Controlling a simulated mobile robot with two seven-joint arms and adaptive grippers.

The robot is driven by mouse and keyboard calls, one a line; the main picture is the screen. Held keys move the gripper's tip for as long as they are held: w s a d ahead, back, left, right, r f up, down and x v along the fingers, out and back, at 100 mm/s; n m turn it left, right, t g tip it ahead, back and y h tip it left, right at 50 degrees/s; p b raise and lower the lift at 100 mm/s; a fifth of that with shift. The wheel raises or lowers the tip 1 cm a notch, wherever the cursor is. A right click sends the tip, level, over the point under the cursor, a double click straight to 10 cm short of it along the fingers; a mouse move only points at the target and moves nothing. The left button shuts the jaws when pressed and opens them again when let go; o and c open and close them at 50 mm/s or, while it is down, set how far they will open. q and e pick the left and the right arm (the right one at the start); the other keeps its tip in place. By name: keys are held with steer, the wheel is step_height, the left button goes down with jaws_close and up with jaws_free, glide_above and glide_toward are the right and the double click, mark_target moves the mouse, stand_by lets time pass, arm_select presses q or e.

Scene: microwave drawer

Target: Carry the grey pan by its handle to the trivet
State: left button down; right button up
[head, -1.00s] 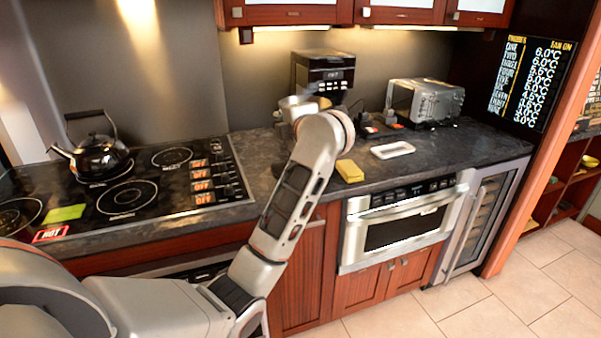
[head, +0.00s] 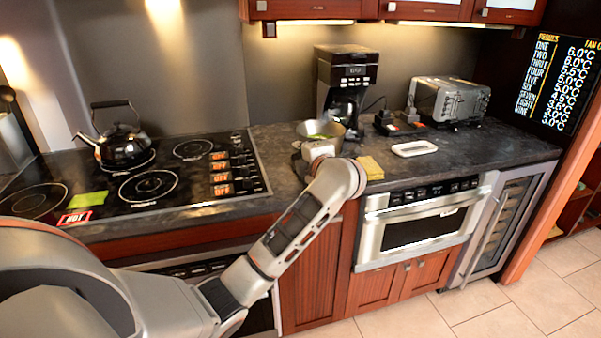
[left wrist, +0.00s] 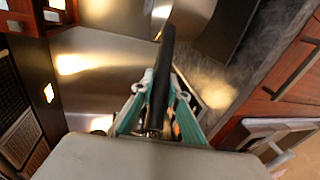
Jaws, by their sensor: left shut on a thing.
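The grey pan (head: 322,131) is over the counter in front of the coffee maker, its open top showing and something greenish inside. I cannot tell whether it touches the counter. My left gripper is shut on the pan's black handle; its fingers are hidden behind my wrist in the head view. In the left wrist view, the teal fingers of my left gripper (left wrist: 160,98) are on both sides of the dark handle (left wrist: 163,65), and part of the metal pan (left wrist: 190,18) shows above. I cannot tell for sure which thing is the trivet. My right gripper is out of view.
The stove (head: 140,190) at left holds a black kettle (head: 121,146), a green square (head: 88,200) and a red HOT sign (head: 74,218). A yellow block (head: 371,168), white dish (head: 414,148), coffee maker (head: 346,75) and toaster (head: 449,100) are on the counter (head: 480,150).

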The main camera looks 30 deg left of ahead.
arm_select(q)
steer(key=shift+f, duration=2.9)
steer(key=c, duration=2.4)
jaws_free()
steer(key=shift+f, duration=0.3)
steer(key=o, duration=0.4)
steer(key=shift+r, duration=0.1)
